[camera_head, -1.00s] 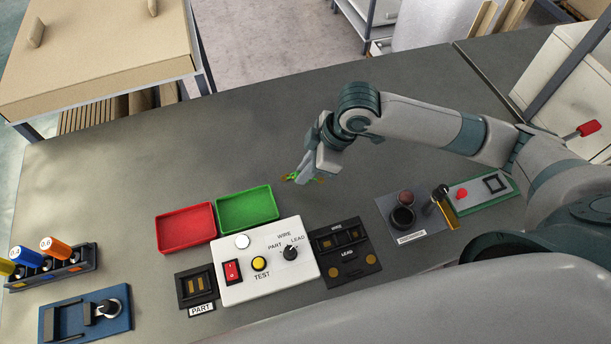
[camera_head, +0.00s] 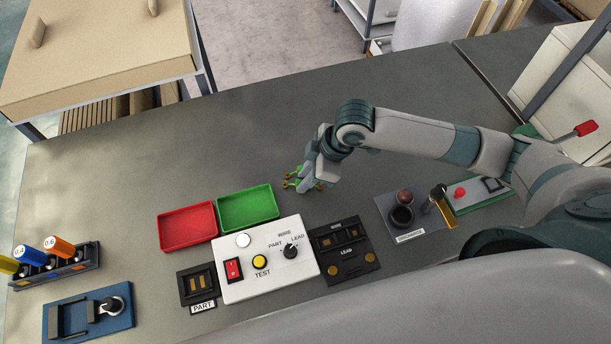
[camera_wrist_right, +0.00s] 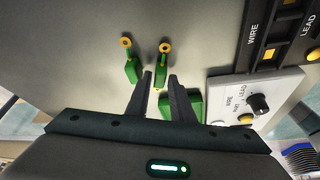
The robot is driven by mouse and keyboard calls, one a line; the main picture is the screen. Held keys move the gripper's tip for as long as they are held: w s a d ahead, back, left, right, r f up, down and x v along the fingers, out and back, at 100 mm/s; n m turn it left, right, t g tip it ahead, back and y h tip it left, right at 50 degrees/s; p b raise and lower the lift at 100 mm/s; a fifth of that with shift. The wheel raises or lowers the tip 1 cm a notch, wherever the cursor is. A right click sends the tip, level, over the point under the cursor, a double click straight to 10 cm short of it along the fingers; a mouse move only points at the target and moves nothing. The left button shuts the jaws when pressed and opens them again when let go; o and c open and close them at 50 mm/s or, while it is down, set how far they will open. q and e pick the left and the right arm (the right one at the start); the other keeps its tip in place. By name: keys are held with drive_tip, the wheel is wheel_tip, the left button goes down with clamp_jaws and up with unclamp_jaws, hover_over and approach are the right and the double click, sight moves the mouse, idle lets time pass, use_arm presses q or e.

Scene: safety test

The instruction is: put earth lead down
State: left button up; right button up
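The earth lead is green with gold ring ends. In the head view its green and gold ends (camera_head: 290,186) show at the tip of my right gripper (camera_head: 308,184), over the bare bench behind the tester. In the right wrist view two green sleeves with gold rings (camera_wrist_right: 131,68) show just beyond the fingertips. My right gripper (camera_wrist_right: 160,76) has its fingers apart, with a bit of green and yellow between them. Whether a finger touches the lead is unclear, and its middle is partly hidden. My left gripper is not in view.
The white tester (camera_head: 268,284), green tray (camera_head: 248,229) and red tray (camera_head: 187,247) stand in front of the gripper. A black lead fixture (camera_head: 343,270) adjoins the tester. A grey station (camera_head: 420,232) stands to the right. The bench behind and left of the gripper is clear.

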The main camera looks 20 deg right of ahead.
drive_tip(key=shift+r, duration=0.15)
drive_tip(key=b+v, duration=0.1)
drive_tip(key=v, duration=1.1)
drive_tip(key=shift+b, duration=0.35)
drive_tip(key=shift+o, duration=0.2)
drive_tip(key=shift+w, duration=0.1)
